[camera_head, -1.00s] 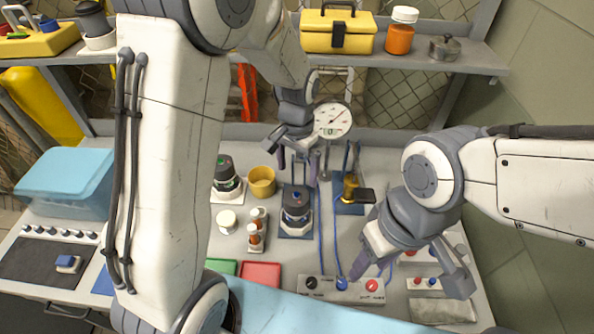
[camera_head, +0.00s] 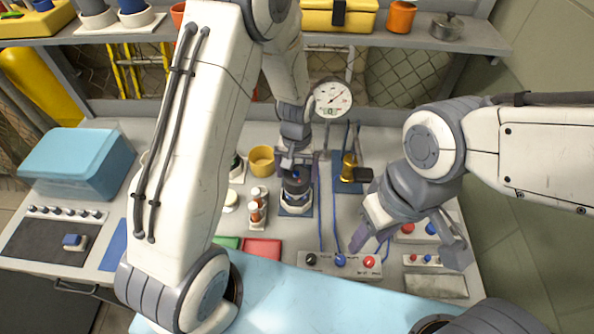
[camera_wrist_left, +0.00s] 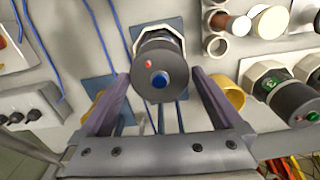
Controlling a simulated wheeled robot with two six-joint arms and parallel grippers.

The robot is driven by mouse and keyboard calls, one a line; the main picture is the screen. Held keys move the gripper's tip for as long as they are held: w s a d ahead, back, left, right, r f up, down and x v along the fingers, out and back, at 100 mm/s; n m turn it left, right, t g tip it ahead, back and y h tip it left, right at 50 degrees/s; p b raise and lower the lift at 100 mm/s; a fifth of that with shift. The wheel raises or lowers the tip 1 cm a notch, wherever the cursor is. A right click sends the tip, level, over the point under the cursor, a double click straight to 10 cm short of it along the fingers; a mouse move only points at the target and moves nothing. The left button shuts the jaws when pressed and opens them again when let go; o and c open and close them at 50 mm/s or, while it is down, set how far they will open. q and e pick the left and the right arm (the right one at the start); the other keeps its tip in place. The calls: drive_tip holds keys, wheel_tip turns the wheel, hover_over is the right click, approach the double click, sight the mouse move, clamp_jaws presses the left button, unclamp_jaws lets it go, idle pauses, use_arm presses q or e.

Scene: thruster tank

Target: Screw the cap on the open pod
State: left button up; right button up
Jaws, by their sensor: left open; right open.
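A pod with a dark round top, a blue centre button and a red dot (camera_head: 296,188) stands upright in a white base on a blue mat. In the left wrist view this pod (camera_wrist_left: 160,75) lies between and just beyond my fingertips. My left gripper (camera_head: 297,160) is open above it; its fingers (camera_wrist_left: 160,85) straddle the pod's top without visible contact. A second dark pod with a green mark (camera_wrist_left: 290,98) is mostly hidden behind my left arm in the head view. A white round piece (camera_head: 230,201) lies nearby; I cannot tell whether it is the cap. My right gripper (camera_head: 372,238) is open and empty.
A yellow cup (camera_head: 261,160) and a rack of small bottles (camera_head: 257,208) stand left of the pod. A dial gauge (camera_head: 332,98) stands behind, and a brass fitting (camera_head: 349,166) is to the right. A button panel (camera_head: 340,263) and red tray (camera_head: 262,249) lie in front.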

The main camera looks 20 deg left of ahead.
use_arm(q)
drive_tip(key=shift+f, duration=0.55)
drive_tip(key=c, duration=1)
drive_tip(key=o, duration=0.5)
drive_tip(key=c, duration=0.4)
drive_tip(key=shift+c, duration=0.2)
